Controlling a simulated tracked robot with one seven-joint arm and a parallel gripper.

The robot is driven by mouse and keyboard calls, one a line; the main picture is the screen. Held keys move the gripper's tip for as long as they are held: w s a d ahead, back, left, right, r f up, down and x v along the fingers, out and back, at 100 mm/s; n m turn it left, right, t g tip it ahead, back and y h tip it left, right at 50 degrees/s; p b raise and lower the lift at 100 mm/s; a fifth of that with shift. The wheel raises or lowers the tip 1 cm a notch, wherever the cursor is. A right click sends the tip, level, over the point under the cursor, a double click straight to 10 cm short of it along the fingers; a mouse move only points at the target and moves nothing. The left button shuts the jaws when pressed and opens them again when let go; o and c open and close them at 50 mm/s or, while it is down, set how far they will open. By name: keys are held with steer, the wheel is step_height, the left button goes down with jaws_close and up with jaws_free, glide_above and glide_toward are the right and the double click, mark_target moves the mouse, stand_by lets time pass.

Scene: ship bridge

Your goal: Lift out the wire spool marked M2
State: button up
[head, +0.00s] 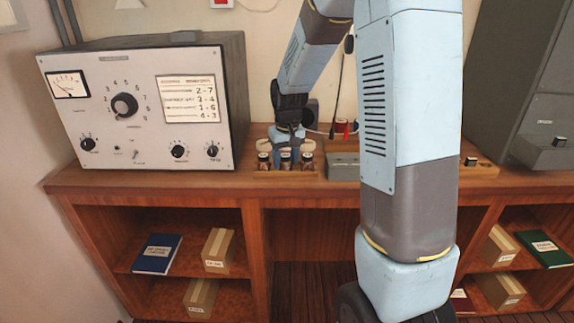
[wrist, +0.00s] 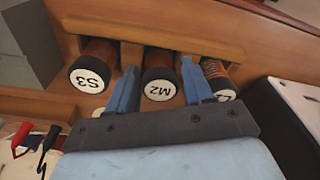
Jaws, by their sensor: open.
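The wire spool marked M2 (wrist: 160,90) is the middle one of a row in a wooden rack (wrist: 212,46). Its white end label shows upside down in the wrist view. My gripper (wrist: 158,68) is open, with one blue finger on each side of the M2 spool; I cannot tell whether either touches it. The spool marked S3 (wrist: 92,76) is at left. A third spool (wrist: 216,78) is at right, its label partly hidden by a finger.
A grey instrument box (head: 145,105) with dials stands left of the rack. My arm hides part of the wooden counter (head: 120,180). Shelves below hold books and boxes.

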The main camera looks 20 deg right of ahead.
mark_target(285, 155)
steer(key=c, duration=0.8)
steer(key=shift+r, duration=0.5)
step_height(285, 155, up, 3)
steer(key=shift+s+f, duration=0.1)
steer(key=shift+f, duration=0.05)
steer(key=s+r, duration=0.3)
steer(key=s, duration=0.1)
steer(key=s+a+r, duration=0.1)
steer(key=s+r, duration=0.2)
steer(key=s, duration=0.2)
steer(key=s+a+r, duration=0.1)
steer(key=s+r, duration=0.2)
steer(key=s, duration=0.1)
steer(key=shift+s+r, duration=0.2)
steer(key=shift+s, duration=0.15)
